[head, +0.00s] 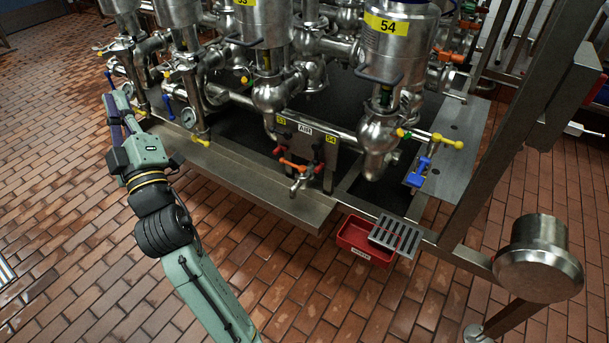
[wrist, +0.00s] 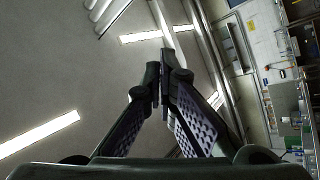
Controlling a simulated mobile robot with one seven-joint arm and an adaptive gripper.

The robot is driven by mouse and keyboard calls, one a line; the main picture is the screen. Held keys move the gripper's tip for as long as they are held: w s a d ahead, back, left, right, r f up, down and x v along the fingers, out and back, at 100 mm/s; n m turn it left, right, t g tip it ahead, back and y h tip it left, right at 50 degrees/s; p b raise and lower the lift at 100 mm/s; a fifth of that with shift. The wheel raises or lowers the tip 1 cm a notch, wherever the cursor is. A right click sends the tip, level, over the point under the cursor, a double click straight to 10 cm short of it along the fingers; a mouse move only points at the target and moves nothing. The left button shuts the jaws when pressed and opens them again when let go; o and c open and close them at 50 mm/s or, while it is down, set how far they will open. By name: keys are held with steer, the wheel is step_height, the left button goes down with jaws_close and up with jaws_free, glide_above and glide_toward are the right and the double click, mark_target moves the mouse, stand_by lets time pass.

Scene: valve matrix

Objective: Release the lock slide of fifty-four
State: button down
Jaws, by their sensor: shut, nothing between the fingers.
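The valve labelled 54 (head: 398,38) is a steel cylinder at the upper right of the head view. A small steel air panel (head: 305,150) stands low in front, with yellow tags 53 and 54 and a white AIR tag. The 54 tag (head: 331,140) is at its right end, and a small dark and red fitting (head: 318,156) sits just left of it. I cannot tell for certain which part is the lock slide. My gripper (head: 117,97) is far left of the panel, raised and apart from it. In the wrist view its fingertips (wrist: 163,78) are together and empty.
An orange-red handle (head: 293,165) is on the panel's front. A blue handle (head: 420,171) hangs to the right. A red bin (head: 365,240) with a grate stands below. A steel post (head: 510,130) bounds the right side.

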steer(key=w+d+f+h, duration=0.4)
steer(key=f, duration=0.2)
steer(key=w+d+f+h, duration=0.3)
steer(key=d+f, duration=0.1)
steer(key=f, duration=0.3)
steer(key=w+d+f+n+g+h+b, duration=0.1)
steer(key=d+f+g+h, duration=0.3)
steer(key=d+f+h, duration=0.5)
steer(key=w+d+f, duration=0.1)
steer(key=d+f, duration=0.9)
steer(key=f, duration=0.2)
steer(key=shift+f+n+g+b, duration=0.25)
steer(key=shift+n+g+b, duration=0.05)
steer(key=shift+n+g, duration=0.1)
steer(key=shift+w, duration=0.15)
steer(key=p+x, duration=0.1)
steer(key=x, duration=0.8)
steer(key=shift+w+d+r, duration=0.1)
steer(key=shift+w+r, duration=0.05)
steer(key=shift+w, duration=0.15)
steer(key=d, duration=0.1)
steer(key=s+d+p, duration=0.2)
steer(key=shift+d+r, duration=0.15)
steer(key=shift+r, duration=0.25)
